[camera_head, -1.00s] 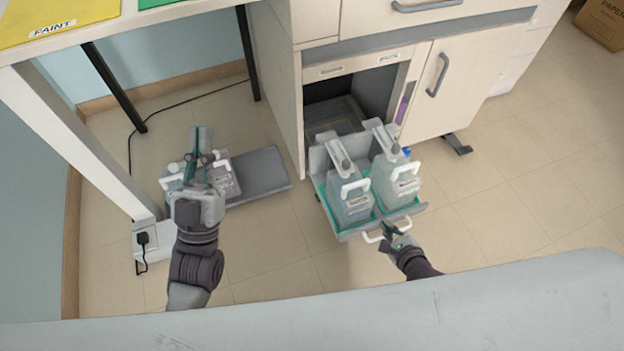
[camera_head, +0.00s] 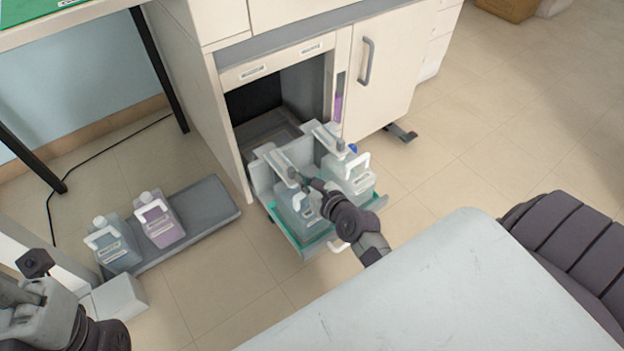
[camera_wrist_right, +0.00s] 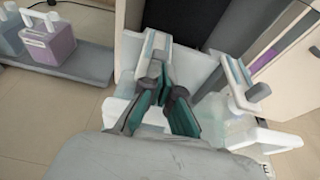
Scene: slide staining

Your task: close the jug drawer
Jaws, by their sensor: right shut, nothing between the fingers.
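The jug drawer (camera_head: 318,247) is pulled out of the cabinet, with a green liner and a white front handle (camera_head: 339,246). It holds two pale jugs, a left one (camera_head: 298,214) and a right one (camera_head: 350,180), each under a grey dispensing head. My right gripper (camera_head: 307,183) is shut and empty above the left jug, partly covering it. In the right wrist view its dark green fingers (camera_wrist_right: 166,88) are in front of the left jug's head; contact cannot be told. My left gripper (camera_head: 36,264) is at the lower left, its jaws unclear.
A grey floor plate (camera_head: 205,208) lies left of the drawer, with a bluish jug (camera_head: 116,246) and a purple jug (camera_head: 160,221) along it. A closed cabinet door (camera_head: 385,75) stands right of the opening.

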